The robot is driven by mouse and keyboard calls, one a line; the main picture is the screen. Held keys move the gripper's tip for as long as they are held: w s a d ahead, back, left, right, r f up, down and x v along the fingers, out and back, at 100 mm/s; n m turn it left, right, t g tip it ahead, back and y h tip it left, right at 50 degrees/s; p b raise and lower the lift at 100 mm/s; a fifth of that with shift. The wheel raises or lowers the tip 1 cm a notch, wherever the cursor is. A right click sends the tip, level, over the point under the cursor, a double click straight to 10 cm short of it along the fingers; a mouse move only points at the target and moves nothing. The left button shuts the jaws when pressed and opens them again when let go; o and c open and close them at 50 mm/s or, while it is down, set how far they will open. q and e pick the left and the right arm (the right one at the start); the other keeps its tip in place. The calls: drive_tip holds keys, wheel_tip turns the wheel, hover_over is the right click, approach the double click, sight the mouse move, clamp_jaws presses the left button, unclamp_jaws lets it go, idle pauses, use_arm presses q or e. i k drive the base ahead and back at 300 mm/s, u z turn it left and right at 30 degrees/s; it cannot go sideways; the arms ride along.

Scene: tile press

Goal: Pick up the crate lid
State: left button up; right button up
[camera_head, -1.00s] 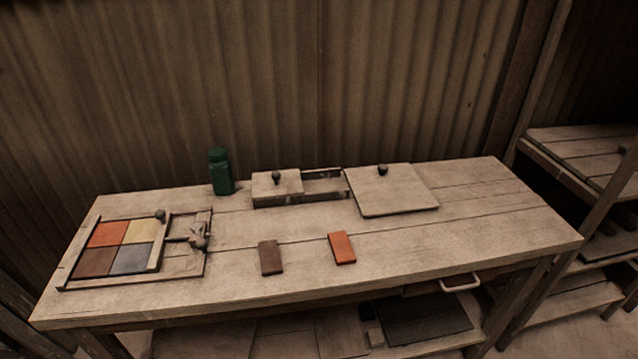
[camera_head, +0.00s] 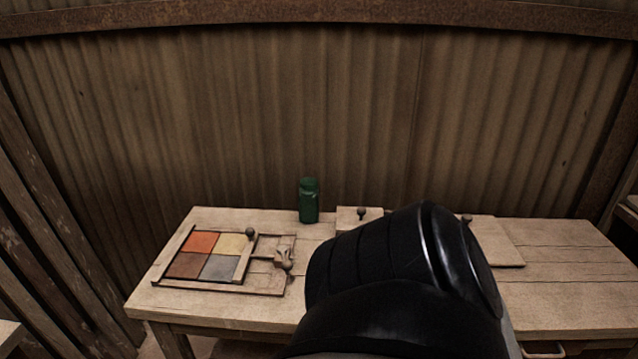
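Two flat wooden pieces with round knobs lie at the back of the table, and I cannot tell for sure which is the crate lid. The smaller knobbed lid (camera_head: 350,216) shows just right of the green jar, its right part hidden. The larger square knobbed board (camera_head: 500,243) lies further right, its left part hidden by my black arm. Its knob (camera_head: 467,218) just shows above the arm. The crate between them is hidden. Neither of my grippers is in view.
A tile frame (camera_head: 188,283) with four-colour squares and a clamp lies at the table's left. A green jar (camera_head: 309,202) stands at the back. The table's right part (camera_head: 570,285) is clear. A corrugated wall (camera_head: 260,110) rises behind. The two loose tiles are hidden.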

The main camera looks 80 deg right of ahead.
sight(498, 249)
drive_tip(key=u, duration=0.5)
drive_tip(key=k, duration=2.35)
drive_tip(key=z, duration=0.35)
